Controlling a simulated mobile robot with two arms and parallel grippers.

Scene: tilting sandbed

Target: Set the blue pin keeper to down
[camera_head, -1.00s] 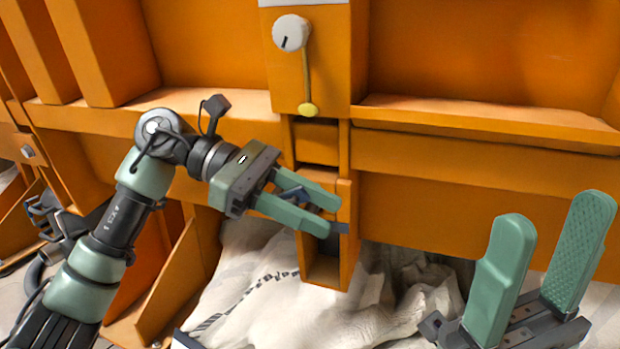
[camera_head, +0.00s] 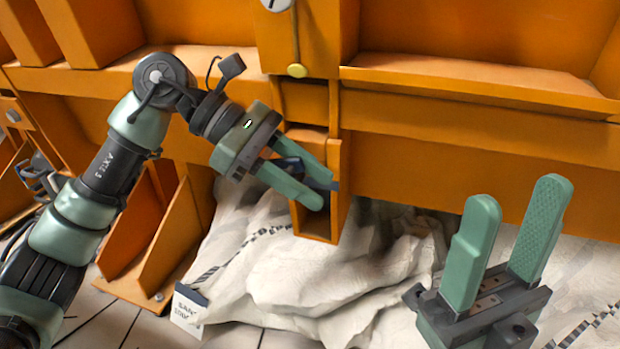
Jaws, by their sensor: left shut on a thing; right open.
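The blue pin keeper (camera_head: 334,186) is a small dark blue piece at the orange slotted post below the yellow-knobbed lever. Most of it is hidden by the fingers, so its exact position is hard to tell. My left gripper (camera_head: 316,178) is shut on it, with one finger in front of the post's opening and the other behind. My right gripper (camera_head: 510,225) is open and empty at the lower right, apart from the post.
The orange post (camera_head: 318,222) has an open slot facing me. A yellow knob (camera_head: 297,70) hangs above it. A small labelled box (camera_head: 189,305) stands at the lower left. Orange beams run along the back.

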